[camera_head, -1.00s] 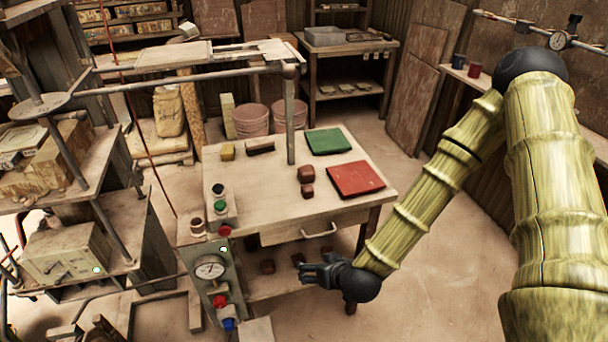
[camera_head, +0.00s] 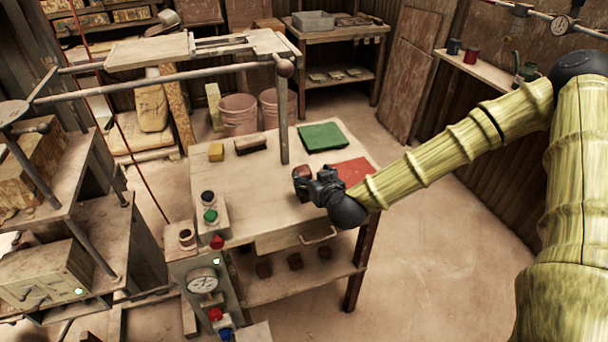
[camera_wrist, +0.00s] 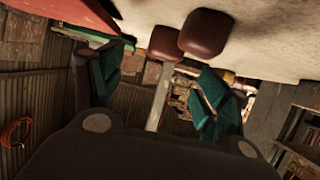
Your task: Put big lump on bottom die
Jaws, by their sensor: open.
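Two reddish-brown lumps sit on the wooden table by the red mat (camera_head: 352,170). In the head view one lump (camera_head: 301,171) shows just behind my gripper (camera_head: 304,184), and the other is mostly hidden by it. In the wrist view the nearer-looking lump (camera_wrist: 204,34) and the other lump (camera_wrist: 165,43) are beside each other, ahead of my open, empty fingers (camera_wrist: 160,88). I cannot tell which lump is the big one. The press frame stands at the left; I cannot make out the bottom die for certain.
A green mat (camera_head: 323,137), a yellow block (camera_head: 216,152) and a dark brush-like block (camera_head: 250,144) lie on the table. A vertical post (camera_head: 284,115) rises behind the lumps.

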